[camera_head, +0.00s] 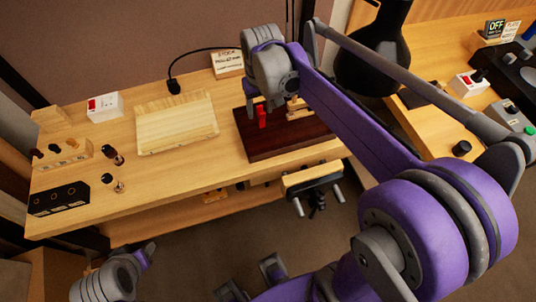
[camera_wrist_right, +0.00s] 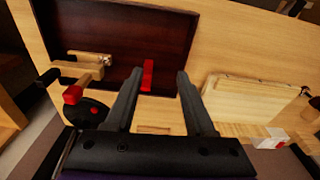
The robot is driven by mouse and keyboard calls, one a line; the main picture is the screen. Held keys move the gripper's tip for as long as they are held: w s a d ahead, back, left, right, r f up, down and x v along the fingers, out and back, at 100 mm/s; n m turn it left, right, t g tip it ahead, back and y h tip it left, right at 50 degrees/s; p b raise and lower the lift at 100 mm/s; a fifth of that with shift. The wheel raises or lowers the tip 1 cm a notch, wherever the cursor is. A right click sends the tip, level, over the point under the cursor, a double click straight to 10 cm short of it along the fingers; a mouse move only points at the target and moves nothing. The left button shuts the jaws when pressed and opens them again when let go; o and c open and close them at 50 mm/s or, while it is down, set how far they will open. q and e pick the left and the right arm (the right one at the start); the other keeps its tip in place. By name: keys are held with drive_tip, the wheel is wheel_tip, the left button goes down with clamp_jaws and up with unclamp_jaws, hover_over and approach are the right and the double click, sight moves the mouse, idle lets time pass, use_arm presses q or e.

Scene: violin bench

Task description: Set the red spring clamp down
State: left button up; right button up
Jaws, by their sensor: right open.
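The red spring clamp (camera_head: 261,116) is a small red upright piece at the dark red-brown board (camera_head: 288,148) on the bench. My right gripper (camera_head: 266,106) is above the board, with its fingers either side of the clamp. In the right wrist view the fingers (camera_wrist_right: 158,82) are spread wide.
A pale slatted wood panel (camera_head: 176,122) lies left of the board. A wooden fixture (camera_wrist_right: 88,68) with a red tip is on the board. A white switch box (camera_head: 105,106) stands at the back left.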

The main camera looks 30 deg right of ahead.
drive_tip(key=s+a+f+n+t, duration=0.1)
drive_tip(key=s+a+f+t, duration=0.1)
drive_tip(key=s, duration=0.6)
drive_tip(key=s+a+f+n+t, duration=0.1)
drive_tip(key=s+a+f+t, duration=0.1)
drive_tip(key=s+a+f, duration=0.3)
drive_tip(key=s, duration=0.3)
drive_tip(key=shift+s+a, duration=0.2)
drive_tip(key=shift+s, duration=0.2)
